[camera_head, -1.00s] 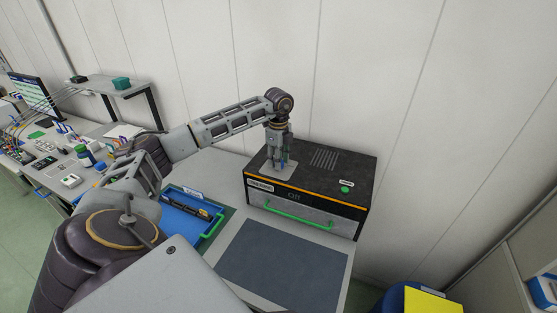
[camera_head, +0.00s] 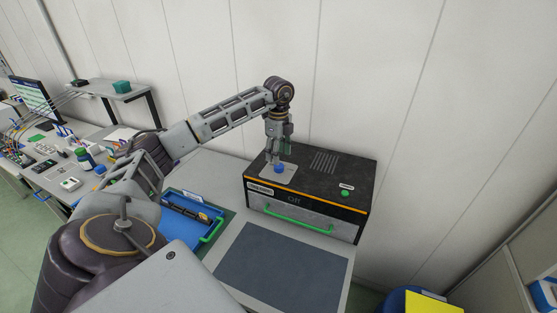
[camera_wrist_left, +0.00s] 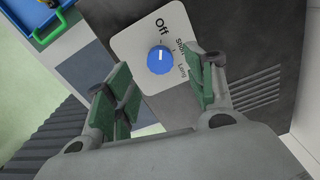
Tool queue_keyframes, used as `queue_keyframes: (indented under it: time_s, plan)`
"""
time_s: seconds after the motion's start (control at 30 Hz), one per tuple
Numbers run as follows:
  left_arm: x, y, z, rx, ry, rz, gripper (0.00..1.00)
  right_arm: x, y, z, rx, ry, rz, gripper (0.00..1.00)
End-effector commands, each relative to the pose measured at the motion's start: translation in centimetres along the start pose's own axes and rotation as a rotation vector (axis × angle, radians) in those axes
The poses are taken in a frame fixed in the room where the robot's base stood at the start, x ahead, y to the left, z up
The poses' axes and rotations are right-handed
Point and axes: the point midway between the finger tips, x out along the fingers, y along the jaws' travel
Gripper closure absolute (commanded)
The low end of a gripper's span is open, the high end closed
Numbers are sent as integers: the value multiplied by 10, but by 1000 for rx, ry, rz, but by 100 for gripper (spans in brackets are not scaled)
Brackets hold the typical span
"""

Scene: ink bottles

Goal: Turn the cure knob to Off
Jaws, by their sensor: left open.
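The blue cure knob (camera_head: 279,169) sits on a light plate (camera_head: 290,178) on top of the black curing box (camera_head: 328,178). In the left wrist view the knob (camera_wrist_left: 159,60) shows a white pointer line directed up toward the word Off, with Short and Long printed to the right. My left gripper (camera_head: 275,157) is just above and behind the knob. Its green-padded fingers (camera_wrist_left: 160,90) are spread apart, with the knob beyond them and not gripped. The box's front display reads Off. My right gripper is not in view.
The box has a green front handle (camera_head: 298,221) and a green button (camera_head: 345,193). A dark mat (camera_head: 282,268) lies in front, bare. A blue tray (camera_head: 186,226) holding a dark item lies to the left. A yellow-topped bin (camera_head: 432,301) stands at lower right.

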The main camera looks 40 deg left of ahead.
Motion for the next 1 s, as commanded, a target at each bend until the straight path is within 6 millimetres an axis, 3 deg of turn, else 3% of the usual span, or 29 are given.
queue_keyframes:
  time_s: [0.2, 0.5, 1.0]
  plan:
    - [-34, -1, 0, -1, 0, -4, 45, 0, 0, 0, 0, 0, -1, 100]
    - [-65, -1, 0, -1, 0, -1, 45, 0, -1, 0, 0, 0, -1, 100]
    - [-72, 0, 0, -1, 0, 0, 45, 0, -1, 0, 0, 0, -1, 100]
